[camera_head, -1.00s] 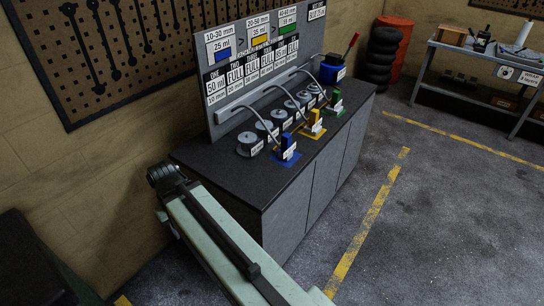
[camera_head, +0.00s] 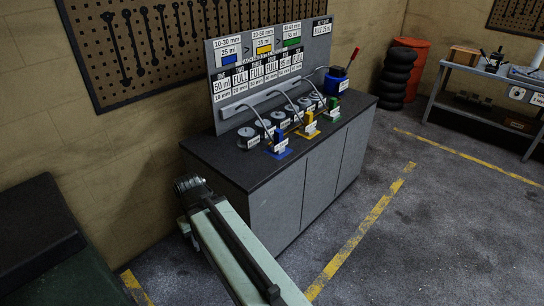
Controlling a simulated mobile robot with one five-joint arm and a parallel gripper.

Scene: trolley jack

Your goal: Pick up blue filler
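A small blue block (camera_head: 277,144) with a white label and a blue base plate stands near the front edge of a dark-topped grey cabinet (camera_head: 225,163). A curved grey tube reaches to it. It is the nearest of three such units, before a yellow one (camera_head: 309,126) and a green one (camera_head: 333,110). A blue container (camera_head: 336,80) with a red-tipped lever stands at the cabinet's far end. I cannot tell which blue item is the filler. My pale green arm rises from the bottom, ending in a dark joint in front of the cabinet. My gripper is not in view.
A grey signboard (camera_head: 215,75) with labels stands behind several round grey cans. A dark cabinet (camera_head: 35,225) is at the left. Black tyres (camera_head: 393,83), an orange drum (camera_head: 414,60) and a workbench (camera_head: 480,75) are at the back right. The floor with yellow lines is clear at right.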

